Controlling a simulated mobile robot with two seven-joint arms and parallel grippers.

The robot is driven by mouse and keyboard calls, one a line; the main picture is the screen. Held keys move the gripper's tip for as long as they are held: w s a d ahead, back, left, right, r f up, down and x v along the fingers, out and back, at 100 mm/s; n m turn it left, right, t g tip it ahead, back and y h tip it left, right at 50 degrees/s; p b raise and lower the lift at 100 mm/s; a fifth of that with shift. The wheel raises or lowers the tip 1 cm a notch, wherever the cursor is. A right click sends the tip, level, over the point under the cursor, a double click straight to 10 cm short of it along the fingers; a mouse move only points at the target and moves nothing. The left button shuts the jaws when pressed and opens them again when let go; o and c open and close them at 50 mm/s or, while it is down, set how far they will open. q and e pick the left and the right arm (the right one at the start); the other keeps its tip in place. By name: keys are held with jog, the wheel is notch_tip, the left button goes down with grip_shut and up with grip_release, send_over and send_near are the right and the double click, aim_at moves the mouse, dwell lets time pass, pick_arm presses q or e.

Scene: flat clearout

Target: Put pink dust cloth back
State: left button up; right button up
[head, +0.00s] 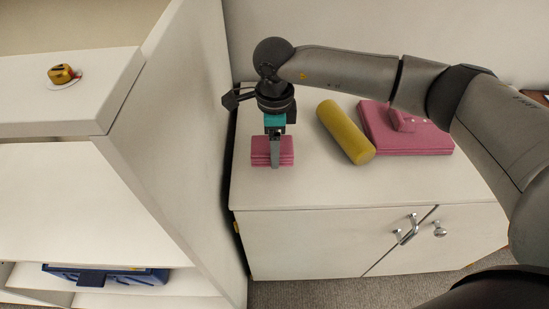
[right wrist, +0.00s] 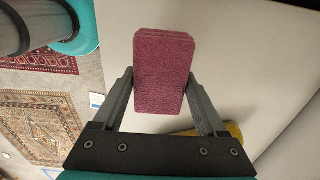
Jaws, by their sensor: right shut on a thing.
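The pink dust cloth (head: 259,152) is a small folded stack at the left end of a white cabinet top. My right gripper (head: 275,158) points down over it, with a finger in front of the cloth. In the right wrist view, the cloth (right wrist: 164,72) sits between the two fingers of my right gripper (right wrist: 161,80), which is shut on it. I cannot tell whether the cloth touches the cabinet top or is just above it. My left gripper is not in view.
On the cabinet top (head: 320,190) lie a yellow roll (head: 345,132) and a larger pink folded stack (head: 410,144) with a small pink piece on top. A tall white shelf unit stands at left, with a golden object (head: 62,74) above and a blue case (head: 120,276) below.

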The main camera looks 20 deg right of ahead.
notch_tip(320, 180, down, 4)
jog(key=shift+r+b, duration=0.25)
jog(key=shift+b, duration=0.05)
jog(key=shift+f, duration=0.4)
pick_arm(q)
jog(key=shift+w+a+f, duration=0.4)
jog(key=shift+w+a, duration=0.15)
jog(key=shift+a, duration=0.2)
pick_arm(e)
jog(key=shift+f, duration=0.1)
jog(key=o, duration=1.2)
jog(key=shift+o, duration=0.2)
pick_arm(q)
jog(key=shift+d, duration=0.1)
